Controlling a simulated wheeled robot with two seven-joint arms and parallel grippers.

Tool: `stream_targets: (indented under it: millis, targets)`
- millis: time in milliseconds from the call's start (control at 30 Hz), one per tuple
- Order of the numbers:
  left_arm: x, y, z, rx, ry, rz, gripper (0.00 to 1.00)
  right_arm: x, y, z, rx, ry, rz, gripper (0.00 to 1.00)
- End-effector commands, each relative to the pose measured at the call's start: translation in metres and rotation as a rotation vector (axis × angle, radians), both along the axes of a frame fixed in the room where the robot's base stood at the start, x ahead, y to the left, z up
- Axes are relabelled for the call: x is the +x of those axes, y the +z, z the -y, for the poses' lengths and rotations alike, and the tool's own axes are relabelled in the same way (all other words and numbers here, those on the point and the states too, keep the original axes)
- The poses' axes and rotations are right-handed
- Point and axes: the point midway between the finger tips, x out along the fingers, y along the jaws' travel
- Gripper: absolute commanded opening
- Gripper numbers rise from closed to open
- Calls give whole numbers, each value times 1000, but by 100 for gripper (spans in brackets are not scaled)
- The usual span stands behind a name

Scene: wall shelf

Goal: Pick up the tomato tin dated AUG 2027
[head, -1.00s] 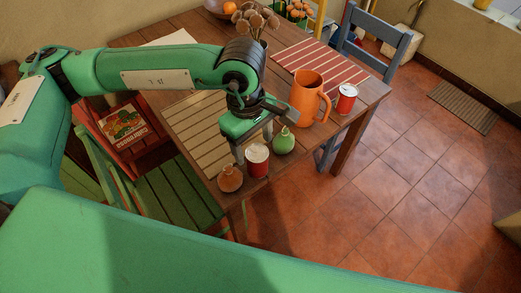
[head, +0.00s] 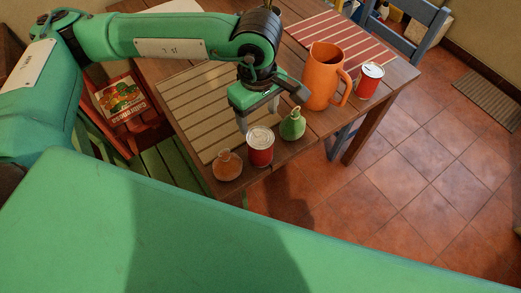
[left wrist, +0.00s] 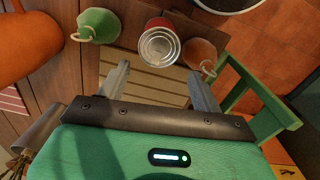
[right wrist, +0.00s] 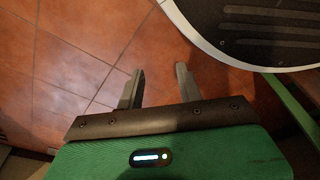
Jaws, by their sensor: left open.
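A red tin with a pale lid (head: 260,147) stands near the table's front edge; it also shows in the left wrist view (left wrist: 160,44). A second red tin (head: 368,82) stands by the orange jug, farther right. No date is readable on either tin. My left gripper (head: 258,115) is open and empty, just behind the nearer tin in the head view. In the left wrist view the tin stands just beyond the gap between the fingertips (left wrist: 157,70). My right gripper (right wrist: 160,70) is open and empty over the tiled floor, outside the head view.
A brown flask (head: 227,165) and a green flask (head: 292,124) stand close on either side of the nearer tin. The orange jug (head: 322,80) is farther right. A slatted mat (head: 195,115) lies behind. A green chair (left wrist: 262,95) stands at the table.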

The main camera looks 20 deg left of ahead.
Motion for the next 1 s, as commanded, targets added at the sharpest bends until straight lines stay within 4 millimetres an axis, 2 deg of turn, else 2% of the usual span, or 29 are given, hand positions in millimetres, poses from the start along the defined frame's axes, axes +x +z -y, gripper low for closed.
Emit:
stream_targets:
  millis: [167, 500, 767, 1000]
  targets:
    - [0, -15, 0, -1, 0, -3, 67, 5, 4, -1, 1, -1, 3, 36]
    - [-1, -76, 1, 0, 1, -4, 67, -3, -6, 3, -2, 2, 0, 36]
    - [0, -95, 1, 0, 0, -1, 67, -7, -10, 4, -3, 2, 2, 36]
    - [-2, -123, 5, 0, -1, -2, 67, -27, -26, 11, -9, 6, -5, 36]
